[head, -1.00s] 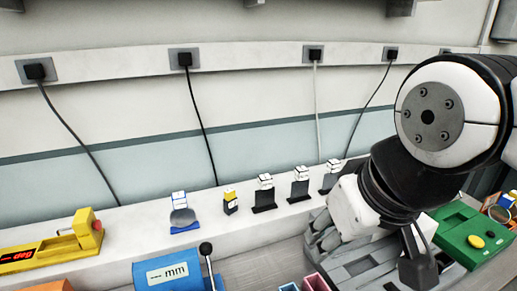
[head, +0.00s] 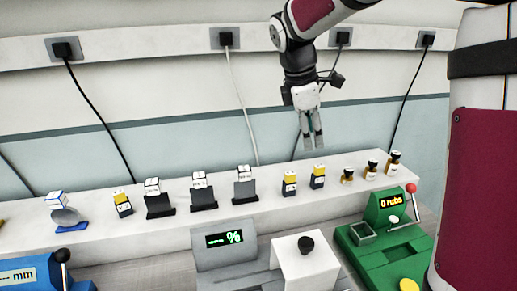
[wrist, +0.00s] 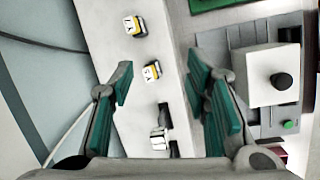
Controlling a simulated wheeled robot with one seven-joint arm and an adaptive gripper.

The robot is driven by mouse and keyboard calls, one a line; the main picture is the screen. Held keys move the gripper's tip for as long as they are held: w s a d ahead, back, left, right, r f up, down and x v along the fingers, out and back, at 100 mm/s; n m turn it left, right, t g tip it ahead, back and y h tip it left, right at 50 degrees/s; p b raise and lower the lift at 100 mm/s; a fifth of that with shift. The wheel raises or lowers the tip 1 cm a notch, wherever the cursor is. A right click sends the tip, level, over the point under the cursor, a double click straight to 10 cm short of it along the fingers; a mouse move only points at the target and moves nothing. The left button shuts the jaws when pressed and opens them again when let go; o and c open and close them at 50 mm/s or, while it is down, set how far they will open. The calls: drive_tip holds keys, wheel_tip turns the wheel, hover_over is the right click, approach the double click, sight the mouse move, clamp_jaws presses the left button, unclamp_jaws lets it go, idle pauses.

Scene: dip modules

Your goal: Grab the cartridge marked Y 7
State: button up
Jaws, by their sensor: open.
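My gripper (head: 312,140) hangs fingers down above the white shelf, open and empty. Two dark blue cartridges with yellow and white tops stand below it, a left one (head: 289,183) and a right one (head: 317,177). In the wrist view two yellow-edged, white-topped cartridges show, a nearer one (wrist: 151,71) between the open fingers (wrist: 160,78) in the picture and a farther one (wrist: 134,25) beyond. Both are below the fingertips and untouched. Their tops bear small dark marks; I cannot read for sure which says Y 7.
Grey holders with white blocks (head: 244,185) stand left of the cartridge pair, and small amber bottles (head: 371,170) stand right. In front are a grey % device (head: 224,250), a white box with a black knob (head: 305,262) and a green machine (head: 385,245).

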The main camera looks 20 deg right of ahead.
sight(319, 166)
drive_tip(key=w+d+f+n, duration=0.1)
drive_tip(key=w+d+f, duration=0.1)
drive_tip(key=f, duration=0.2)
drive_tip(key=w+d+f+n, duration=0.1)
drive_tip(key=w+d+f, duration=0.1)
drive_tip(key=f, duration=0.2)
drive_tip(key=w+d+f+n+g+h+p, duration=0.1)
drive_tip(key=w+f, duration=0.1)
drive_tip(key=f, duration=0.2)
drive_tip(key=shift+w+d+f+n, duration=0.1)
drive_tip(key=shift+w+d+n, duration=0.05)
drive_tip(key=shift+d+n, duration=0.25)
drive_tip(key=shift+w+d+p+x, duration=0.15)
drive_tip(key=shift+p+x, duration=0.15)
drive_tip(key=shift+x, duration=1)
drive_tip(key=shift+w+d+p+x, duration=0.1)
drive_tip(key=shift+p+x, duration=0.2)
drive_tip(key=shift+x, duration=1)
clamp_jaws()
